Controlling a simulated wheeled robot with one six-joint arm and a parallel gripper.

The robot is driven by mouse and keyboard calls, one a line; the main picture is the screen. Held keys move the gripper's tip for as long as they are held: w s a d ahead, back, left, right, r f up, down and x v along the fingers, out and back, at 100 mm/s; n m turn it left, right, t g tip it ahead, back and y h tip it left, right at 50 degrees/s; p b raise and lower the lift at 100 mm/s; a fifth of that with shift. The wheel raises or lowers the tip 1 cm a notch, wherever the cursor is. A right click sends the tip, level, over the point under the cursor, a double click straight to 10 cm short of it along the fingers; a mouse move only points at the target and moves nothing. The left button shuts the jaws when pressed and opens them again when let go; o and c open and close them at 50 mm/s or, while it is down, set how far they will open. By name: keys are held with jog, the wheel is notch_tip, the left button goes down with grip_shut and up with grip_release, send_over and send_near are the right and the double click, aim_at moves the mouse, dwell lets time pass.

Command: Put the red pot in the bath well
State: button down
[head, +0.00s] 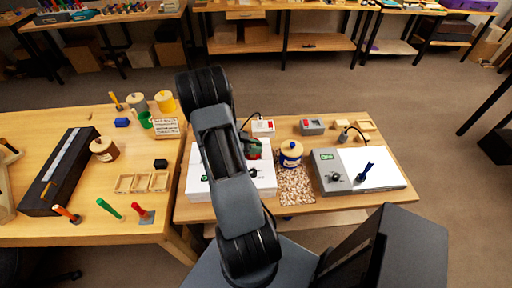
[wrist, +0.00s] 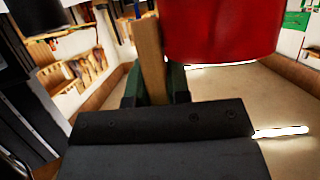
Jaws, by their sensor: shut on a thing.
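The red pot (wrist: 222,28) fills the upper right of the wrist view, close to the camera. My gripper (wrist: 150,88) is shut on a light wooden handle (wrist: 150,55) beside the pot's red wall. In the head view, a small patch of red and dark green (head: 253,149) shows just right of my arm, over a white box (head: 264,182) with a dial and green display. This box looks like the bath. Its well is hidden behind my arm and gripper, so I cannot tell whether the pot is above or in it.
A blue pot with a wooden lid (head: 290,153) stands on a speckled mat (head: 296,188) right of the box. A grey unit (head: 345,180) with a blue-handled tool is further right. Small switch boxes (head: 263,127) stand behind. The left bench (head: 75,232) holds jars, trays and upright tools.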

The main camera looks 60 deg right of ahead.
jog(key=shift+f, duration=0.15)
jog(key=shift+f, duration=0.25)
jog(key=shift+s+a+f, duration=0.15)
jog(key=shift+s+f, duration=0.05)
jog(key=shift+f, duration=0.05)
